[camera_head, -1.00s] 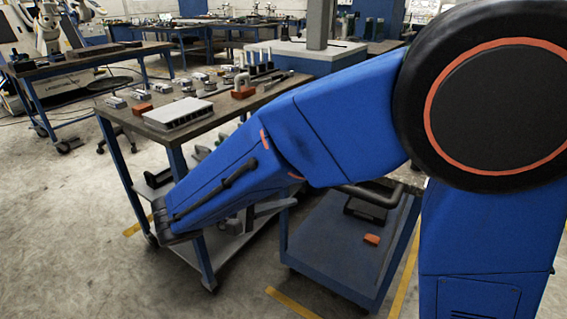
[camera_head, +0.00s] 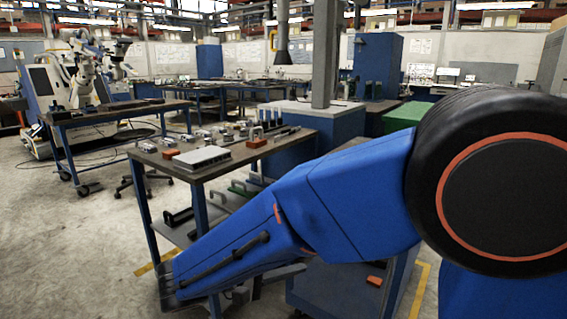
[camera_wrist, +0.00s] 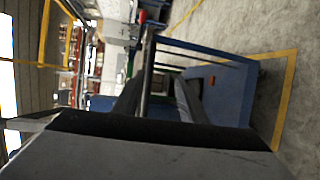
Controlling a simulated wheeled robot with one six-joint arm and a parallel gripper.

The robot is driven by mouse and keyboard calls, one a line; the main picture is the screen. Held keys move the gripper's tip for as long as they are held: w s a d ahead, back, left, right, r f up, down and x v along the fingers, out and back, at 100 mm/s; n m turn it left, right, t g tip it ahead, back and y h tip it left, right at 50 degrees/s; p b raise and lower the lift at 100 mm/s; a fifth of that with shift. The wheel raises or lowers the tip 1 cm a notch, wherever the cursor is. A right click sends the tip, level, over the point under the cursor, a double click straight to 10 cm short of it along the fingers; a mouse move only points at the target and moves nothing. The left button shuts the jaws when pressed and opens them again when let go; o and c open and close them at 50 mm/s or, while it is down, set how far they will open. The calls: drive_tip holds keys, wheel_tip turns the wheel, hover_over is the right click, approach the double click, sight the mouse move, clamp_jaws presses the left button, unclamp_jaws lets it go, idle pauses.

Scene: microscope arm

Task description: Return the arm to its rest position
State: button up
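My blue arm (camera_head: 345,200) crosses the head view from the black round joint at the right down to the lower left, in front of the workbench and cart. Its lower end (camera_head: 190,275) hangs low beside the bench legs. My gripper is not visible in the head view. In the wrist view, two dark fingers of my gripper (camera_wrist: 157,100) stand apart beyond the grey wrist housing. The gap between them looks empty and the gripper appears open.
A workbench (camera_head: 225,178) with metal parts and orange blocks stands left of my arm. A blue cart (camera_head: 335,290) is partly hidden behind the arm; it also shows in the wrist view (camera_wrist: 238,90). Another table (camera_head: 115,112) stands farther left. Open floor (camera_head: 65,250) lies at lower left.

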drive_tip(key=s+d+f+m+g+y, duration=0.1)
drive_tip(key=d+g+y, duration=0.15)
drive_tip(key=d, duration=0.55)
drive_tip(key=s+d+f+m+g+y, duration=0.1)
drive_tip(key=d+g, duration=0.2)
drive_tip(key=d, duration=0.5)
drive_tip(key=s+d+f+m+t+y, duration=0.2)
drive_tip(key=s+d+m+y, duration=0.3)
drive_tip(key=s+d+y, duration=0.5)
drive_tip(key=shift+s+d+f, duration=0.15)
drive_tip(key=shift+s+f, duration=0.05)
drive_tip(key=shift+s, duration=1.6)
